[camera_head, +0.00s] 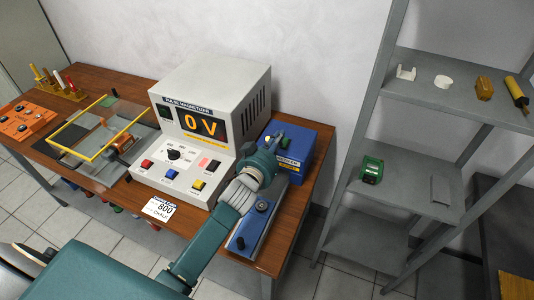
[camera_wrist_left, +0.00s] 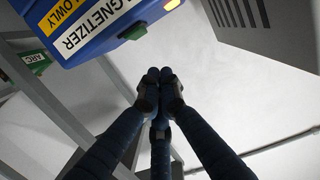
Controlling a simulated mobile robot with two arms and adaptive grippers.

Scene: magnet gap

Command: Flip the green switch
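The blue demagnetizer box (camera_head: 300,151) stands on the table, right of the white pulse magnetizer (camera_head: 214,112). In the left wrist view the blue box (camera_wrist_left: 88,22) shows at upper left, with a green switch (camera_wrist_left: 133,31) on its edge. In the head view my left gripper (camera_head: 277,141) is at the front of the blue box and partly covers it. In the wrist view the fingertips (camera_wrist_left: 160,74) are together with nothing between them. They appear below the switch in the picture, apart from it. My right gripper is not in view.
A blue device with a black knob (camera_head: 262,206) lies under my left arm. The magnetizer reads 0 V and has red, blue and yellow switches. A yellow-framed clear guard (camera_head: 96,129) stands left. Grey shelves (camera_head: 420,185) on the right hold a green device (camera_head: 371,169).

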